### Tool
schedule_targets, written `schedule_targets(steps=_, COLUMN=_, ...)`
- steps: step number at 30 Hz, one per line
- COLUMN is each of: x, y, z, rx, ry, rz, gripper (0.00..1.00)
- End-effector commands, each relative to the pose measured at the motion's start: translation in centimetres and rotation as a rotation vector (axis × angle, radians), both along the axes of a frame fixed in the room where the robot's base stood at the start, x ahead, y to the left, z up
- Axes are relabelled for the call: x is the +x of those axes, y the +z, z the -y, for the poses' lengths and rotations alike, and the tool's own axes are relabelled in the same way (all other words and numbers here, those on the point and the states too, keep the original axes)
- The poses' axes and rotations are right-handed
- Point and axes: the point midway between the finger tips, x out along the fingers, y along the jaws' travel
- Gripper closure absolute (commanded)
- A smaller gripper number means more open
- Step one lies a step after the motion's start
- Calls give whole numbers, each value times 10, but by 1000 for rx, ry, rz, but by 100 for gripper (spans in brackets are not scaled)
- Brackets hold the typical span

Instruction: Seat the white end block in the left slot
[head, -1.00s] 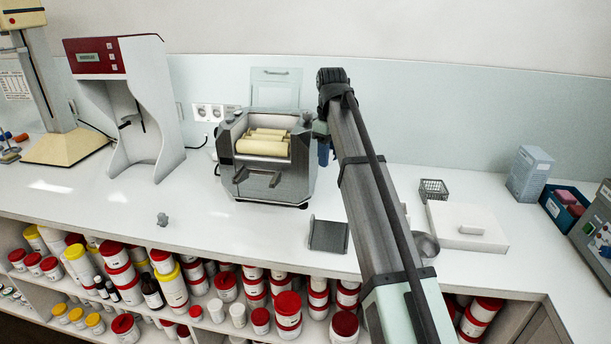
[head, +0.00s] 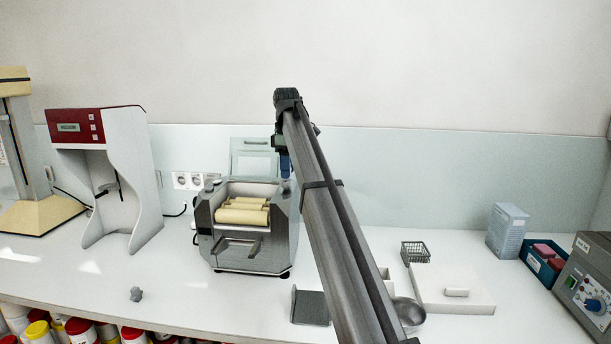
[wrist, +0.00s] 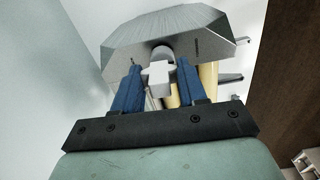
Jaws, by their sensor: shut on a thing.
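My gripper (wrist: 157,85) shows in the wrist view with its two blue fingers shut on the white end block (wrist: 158,72). In the head view my gripper (head: 285,166) is beside the upper right of the grey mill (head: 253,256), and the block cannot be made out there. The mill carries cream rollers (head: 242,215). In the wrist view the block lies in front of the mill's grey end wall (wrist: 200,30), near a rounded dark notch. I cannot tell whether block and mill touch. The left slot is not clearly visible.
A white board (head: 440,297) with a small white piece (head: 456,292) lies to the right, near a wire basket (head: 415,252) and a round metal bowl (head: 409,314). A dark grey tray (head: 310,307) and a small grey knob (head: 136,294) sit near the bench front.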

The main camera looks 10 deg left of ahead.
Motion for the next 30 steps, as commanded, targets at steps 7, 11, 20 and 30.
schedule_targets(steps=7, x=1, y=-16, z=-83, rx=-2, ry=37, rz=-7, gripper=88)
schedule_targets(steps=11, x=-3, y=-25, z=-123, rx=-3, ry=48, rz=-7, gripper=88)
schedule_targets(steps=20, x=-11, y=-41, z=-179, rx=-4, ry=61, rz=-10, gripper=88)
schedule_targets(steps=30, x=-13, y=-50, z=-185, rx=-4, ry=62, rz=-9, gripper=88)
